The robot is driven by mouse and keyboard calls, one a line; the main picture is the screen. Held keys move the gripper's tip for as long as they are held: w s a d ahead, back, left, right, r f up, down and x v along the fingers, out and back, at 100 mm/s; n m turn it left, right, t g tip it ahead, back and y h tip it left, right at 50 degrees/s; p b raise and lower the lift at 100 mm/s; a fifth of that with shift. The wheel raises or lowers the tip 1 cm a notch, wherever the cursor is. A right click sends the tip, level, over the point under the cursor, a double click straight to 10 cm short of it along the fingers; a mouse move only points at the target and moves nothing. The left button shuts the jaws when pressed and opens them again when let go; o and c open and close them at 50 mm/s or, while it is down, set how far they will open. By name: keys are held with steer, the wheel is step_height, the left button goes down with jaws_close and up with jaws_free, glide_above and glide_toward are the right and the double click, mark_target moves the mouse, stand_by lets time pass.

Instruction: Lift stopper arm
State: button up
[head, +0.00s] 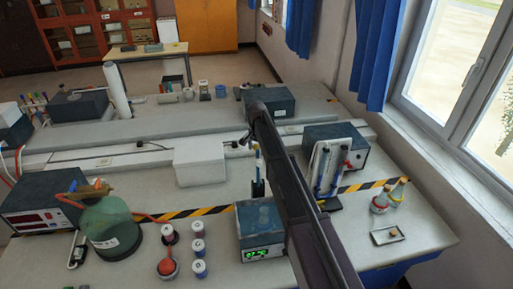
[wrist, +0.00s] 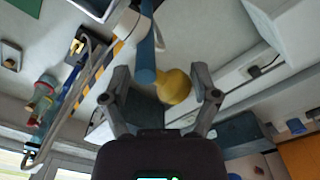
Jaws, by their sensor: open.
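In the wrist view, my gripper (wrist: 159,70) is open, its two fingers spread on either side of a yellow ball-like piece (wrist: 174,87). The ball lies closer to the right finger, and I cannot tell whether it touches. A blue rod (wrist: 147,55) comes down from the top beside the ball; I take these two as parts of the stopper arm, but cannot be sure. In the head view, a thin blue upright (head: 258,163) shows just left of my dark arm. My arm hides most of the gripper there.
A white box (head: 199,161) stands left of my arm. A box with a green display (head: 261,231) stands near the front. A stand with blue and red tubes (head: 330,166) and flasks (head: 380,200) are on the right. A green round vessel (head: 108,222) is front left.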

steer(key=s+d+f+b, duration=0.2)
steer(key=s+d, duration=0.1)
steer(key=s, duration=0.7)
steer(key=s+d+f+b, duration=0.3)
steer(key=s+f+b, duration=0.7)
steer(key=f+b, duration=0.25)
step_height(320, 180, up, 14)
steer(key=p, duration=1.4)
steer(key=s+d+f+n+b, duration=0.2)
steer(key=s+d+f+b, duration=0.2)
steer(key=d+f+b, duration=0.3)
steer(key=shift+d+f+b, duration=0.2)
steer(key=shift+f+b, duration=0.35)
steer(key=shift+b, duration=0.05)
steer(key=shift+s, duration=0.1)
stand_by(0.8)
steer(key=s+d+f+n+b, duration=0.3)
steer(key=s+d, duration=0.6)
steer(key=d, duration=0.3)
steer(key=shift+s+f+n+b, duration=0.25)
steer(key=shift+f+n+b, duration=0.15)
steer(key=shift+f+b, duration=0.15)
steer(key=shift+r, duration=0.1)
jaws_close()
